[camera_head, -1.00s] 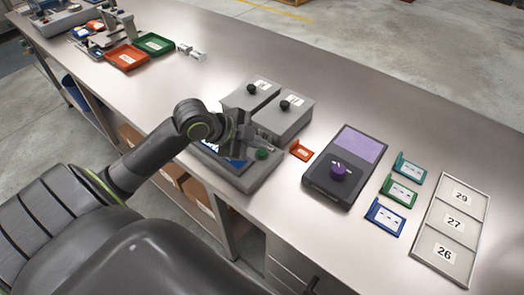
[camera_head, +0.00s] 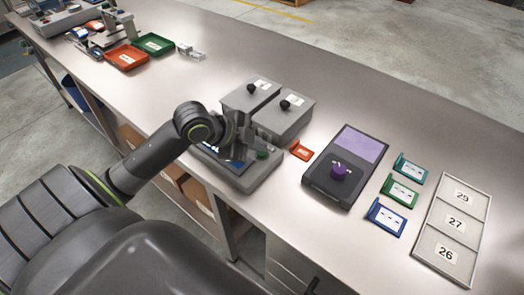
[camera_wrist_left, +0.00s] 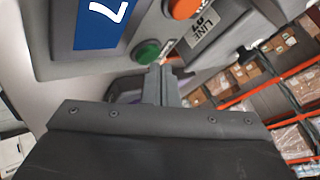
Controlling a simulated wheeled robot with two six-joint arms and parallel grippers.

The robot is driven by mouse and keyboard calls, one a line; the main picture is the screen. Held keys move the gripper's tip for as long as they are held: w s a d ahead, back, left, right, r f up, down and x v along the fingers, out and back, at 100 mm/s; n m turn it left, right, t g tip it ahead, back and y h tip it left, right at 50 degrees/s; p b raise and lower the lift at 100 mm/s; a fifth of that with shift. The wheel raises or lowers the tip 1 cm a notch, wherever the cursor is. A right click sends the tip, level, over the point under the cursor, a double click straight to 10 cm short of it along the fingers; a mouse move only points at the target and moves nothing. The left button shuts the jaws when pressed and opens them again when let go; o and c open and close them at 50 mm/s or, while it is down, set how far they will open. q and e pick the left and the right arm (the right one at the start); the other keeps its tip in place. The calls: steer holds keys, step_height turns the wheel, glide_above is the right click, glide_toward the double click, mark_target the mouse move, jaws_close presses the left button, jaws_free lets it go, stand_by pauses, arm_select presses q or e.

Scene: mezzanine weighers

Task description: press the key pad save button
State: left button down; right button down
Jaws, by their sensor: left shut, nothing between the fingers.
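The key pad unit is a grey box (camera_head: 264,172) at the bench's near edge in the head view, with a blue screen partly covered by my arm. A green button (camera_head: 262,154) stands on its right part. In the left wrist view the blue screen (camera_wrist_left: 98,22) shows a white character, with the green button (camera_wrist_left: 146,53) and an orange button (camera_wrist_left: 183,7) beside it. I cannot read which button is save. My left gripper (camera_head: 248,147) is shut and empty over the unit. Its fingertips (camera_wrist_left: 163,68) appear close to the green button; contact is unclear. My right gripper is out of view.
Two grey boxes with black knobs (camera_head: 285,104) stand just behind the unit.

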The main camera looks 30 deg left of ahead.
mark_target(257, 153)
arm_select(q)
steer(key=shift+f+b, duration=0.3)
steer(key=shift+f, duration=0.15)
stand_by(0.3)
steer(key=shift+r, duration=0.1)
steer(key=shift+r+p, duration=0.8)
steer(key=shift+p, duration=0.05)
step_height(257, 153, up, 5)
steer(key=p, duration=0.4)
steer(key=shift+p, duration=0.4)
stand_by(0.5)
